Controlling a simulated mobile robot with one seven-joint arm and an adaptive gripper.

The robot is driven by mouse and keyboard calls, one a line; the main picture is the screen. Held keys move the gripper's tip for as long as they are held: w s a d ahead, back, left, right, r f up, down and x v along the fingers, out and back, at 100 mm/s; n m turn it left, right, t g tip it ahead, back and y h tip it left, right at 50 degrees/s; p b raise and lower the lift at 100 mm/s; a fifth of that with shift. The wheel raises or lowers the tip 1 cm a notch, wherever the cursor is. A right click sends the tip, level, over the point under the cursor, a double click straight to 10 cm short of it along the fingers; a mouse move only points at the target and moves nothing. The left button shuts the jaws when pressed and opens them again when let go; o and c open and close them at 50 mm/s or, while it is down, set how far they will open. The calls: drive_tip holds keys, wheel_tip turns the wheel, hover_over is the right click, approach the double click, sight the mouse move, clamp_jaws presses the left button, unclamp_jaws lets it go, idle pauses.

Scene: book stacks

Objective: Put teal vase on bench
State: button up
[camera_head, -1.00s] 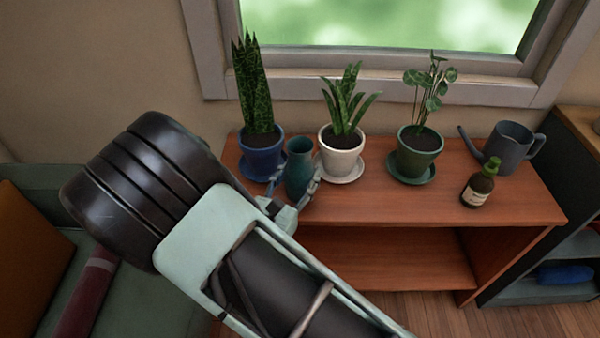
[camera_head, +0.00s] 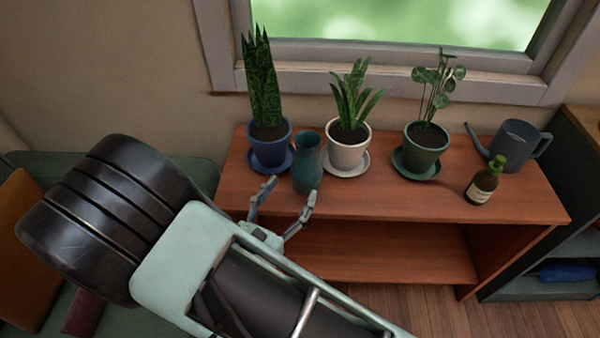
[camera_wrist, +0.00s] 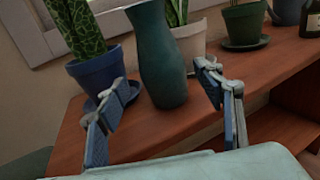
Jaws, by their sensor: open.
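The teal vase (camera_head: 308,165) stands upright on the wooden bench (camera_head: 400,200), near its left front, between the blue pot and the white pot. In the wrist view the vase (camera_wrist: 160,60) rises just beyond my fingertips. My gripper (camera_head: 293,188) is open and empty, a little in front of the vase. In the wrist view the two fingers (camera_wrist: 165,80) are spread apart, with the vase's lower body between and beyond their tips. Whether either finger touches it cannot be told.
A blue pot (camera_head: 269,151), a white pot (camera_head: 347,156) and a green pot (camera_head: 422,158), all planted, stand behind on saucers. A brown bottle (camera_head: 482,186) and a grey watering can (camera_head: 515,147) are at the right. The bench's front middle is clear.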

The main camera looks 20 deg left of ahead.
drive_tip(key=shift+s+a, duration=0.2)
drive_tip(key=shift+s, duration=1.25)
